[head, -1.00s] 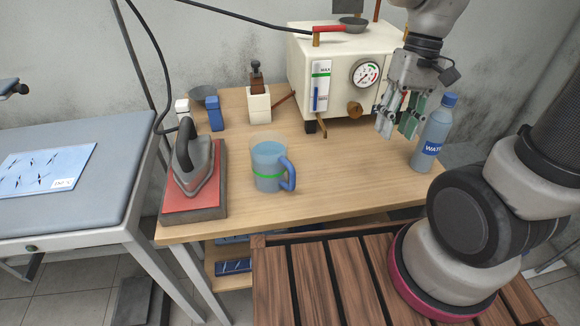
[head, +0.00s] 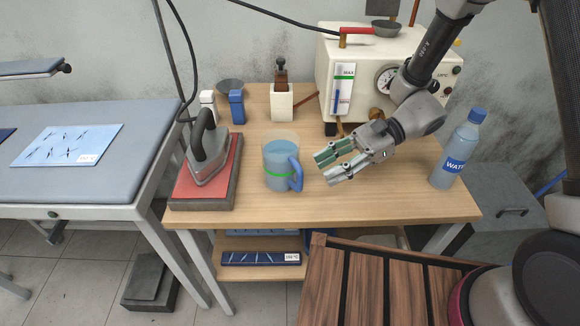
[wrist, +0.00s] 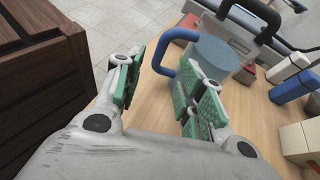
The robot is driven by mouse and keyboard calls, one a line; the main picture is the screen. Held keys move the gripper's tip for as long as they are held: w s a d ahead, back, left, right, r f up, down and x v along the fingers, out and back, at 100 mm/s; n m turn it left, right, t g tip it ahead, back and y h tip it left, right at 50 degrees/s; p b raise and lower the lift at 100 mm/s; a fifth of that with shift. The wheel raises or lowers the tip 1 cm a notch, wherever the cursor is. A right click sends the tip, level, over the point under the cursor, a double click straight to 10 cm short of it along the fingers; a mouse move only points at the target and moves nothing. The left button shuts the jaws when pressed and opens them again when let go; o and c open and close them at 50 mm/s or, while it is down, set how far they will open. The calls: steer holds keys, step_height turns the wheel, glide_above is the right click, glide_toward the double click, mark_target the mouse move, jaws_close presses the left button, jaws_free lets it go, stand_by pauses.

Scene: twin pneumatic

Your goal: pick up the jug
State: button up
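The jug (head: 276,167) is a clear cup filled with blue liquid, with a green band and a blue handle on its right side. It stands upright on the wooden table (head: 400,205). My gripper (head: 325,168) is open and empty just right of the jug, its fingers pointing left toward the handle. In the wrist view the jug (wrist: 212,58) and its blue handle are beyond the fingertips. My gripper (wrist: 155,85) shows its green finger pads spread apart there, and the right finger covers part of the jug.
An iron (head: 207,150) on a red pad stands left of the jug. A water bottle (head: 458,150) stands at the table's right. A cream boiler with a gauge (head: 335,60) is behind my gripper. A dark wooden crate (wrist: 40,75) is at left in the wrist view.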

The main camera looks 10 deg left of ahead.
mark_target(286, 168)
steer(key=x, duration=0.6)
steer(key=shift+r, duration=0.2)
steer(key=shift+c, duration=0.3)
jaws_close()
